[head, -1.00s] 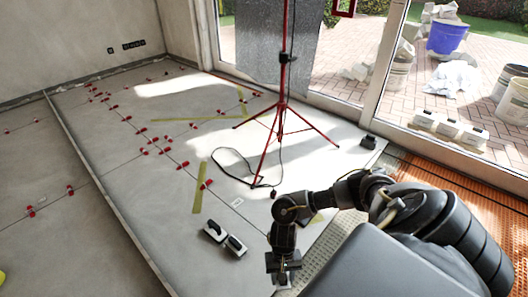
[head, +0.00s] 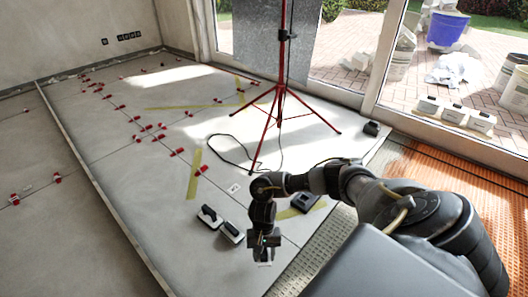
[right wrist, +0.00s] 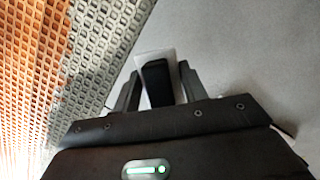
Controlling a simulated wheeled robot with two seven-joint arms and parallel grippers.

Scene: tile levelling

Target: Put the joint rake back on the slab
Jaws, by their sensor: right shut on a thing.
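My right gripper (head: 264,250) hangs low over the edge area of the grey slab (head: 150,205). In the right wrist view its two fingers (right wrist: 156,85) are closed on the joint rake (right wrist: 155,75), which shows a black grip and a pale end. In the head view only a small pale bit of the rake shows under the fingers. Slab surface (right wrist: 225,45) lies beyond and right of it in the wrist view. I cannot tell whether the rake touches the slab. My left gripper is not in view.
Two black-and-white hand tools (head: 209,216) (head: 231,232) lie on the slab left of the gripper. A dark box (head: 305,202) lies behind my arm. A red tripod (head: 281,92) stands further back with a cable. Studded matting (head: 315,250) and orange matting (head: 470,180) border the slab.

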